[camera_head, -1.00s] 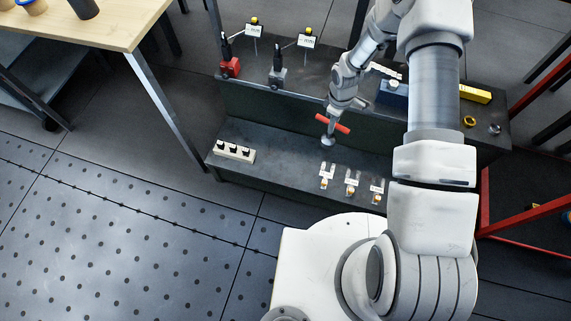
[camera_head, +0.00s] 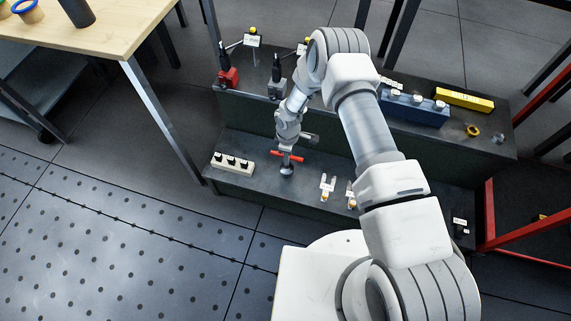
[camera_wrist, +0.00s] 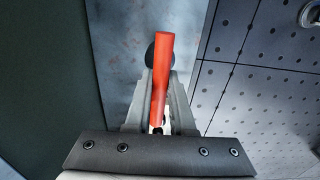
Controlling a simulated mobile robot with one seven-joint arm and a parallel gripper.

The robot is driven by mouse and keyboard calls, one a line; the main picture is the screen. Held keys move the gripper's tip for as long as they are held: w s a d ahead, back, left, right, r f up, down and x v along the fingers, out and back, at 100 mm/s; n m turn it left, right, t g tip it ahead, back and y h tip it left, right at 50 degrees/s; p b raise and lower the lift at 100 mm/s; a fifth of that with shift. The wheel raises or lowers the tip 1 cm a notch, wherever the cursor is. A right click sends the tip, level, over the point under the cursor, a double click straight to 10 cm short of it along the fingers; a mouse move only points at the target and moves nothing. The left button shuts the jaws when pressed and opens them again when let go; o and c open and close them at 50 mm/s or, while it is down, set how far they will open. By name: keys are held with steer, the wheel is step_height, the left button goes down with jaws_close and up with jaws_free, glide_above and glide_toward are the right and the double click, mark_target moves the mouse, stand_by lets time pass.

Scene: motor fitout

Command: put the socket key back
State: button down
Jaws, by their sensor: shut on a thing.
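The socket key has an orange-red crossbar (camera_head: 291,156) and a grey round lower end (camera_head: 287,169). My gripper (camera_head: 286,150) is shut on it, and the key hangs roughly upright over the lower dark shelf (camera_head: 262,190). I cannot tell whether its lower end touches the shelf. In the wrist view the orange bar (camera_wrist: 161,78) lies between the jaws (camera_wrist: 158,100), with a dark round part (camera_wrist: 150,56) partly hidden behind it. A pale block with several black tops (camera_head: 232,163) is left of the key.
White clip-like holders (camera_head: 327,187) stand right of the key; my arm hides part of that row. On the upper level are a red-based tool (camera_head: 229,77), a grey-based one (camera_head: 277,88), a blue block (camera_head: 415,108) and a yellow bar (camera_head: 465,99). A wooden table (camera_head: 110,30) stands left.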

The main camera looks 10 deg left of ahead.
mark_target(285, 168)
steer(key=shift+a+f, duration=0.35)
steer(key=shift+a, duration=0.1)
steer(key=shift+w+f+b, duration=0.1)
steer(key=shift+f+b, duration=0.7)
steer(key=shift+f, duration=1.1)
steer(key=shift+f, duration=0.15)
steer(key=c, duration=0.8)
jaws_free()
steer(key=shift+o, duration=0.2)
